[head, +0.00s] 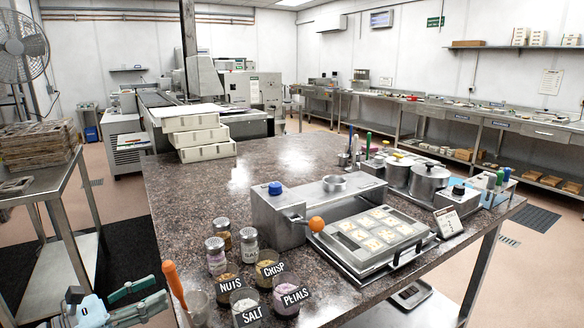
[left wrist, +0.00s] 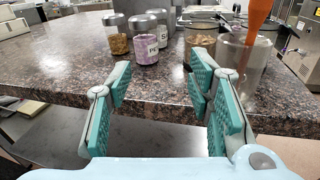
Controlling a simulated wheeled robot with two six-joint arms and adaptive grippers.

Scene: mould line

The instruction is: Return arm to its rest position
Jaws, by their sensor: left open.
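My left gripper (head: 158,291) is at the lower left in the head view, beside the near left edge of the granite table (head: 180,195). In the left wrist view my left gripper (left wrist: 158,88) has its two teal-padded fingers spread apart, with nothing between them. Beyond the fingers is the table's edge, and jars stand further back on it. My right gripper and right arm are not in view.
An orange-handled tool (head: 174,282) stands in a clear cup (head: 198,305) close to my left gripper. Labelled jars, such as the salt jar (head: 245,302), crowd the table's near corner. A metal cart (head: 62,200) stands to the left, with floor between.

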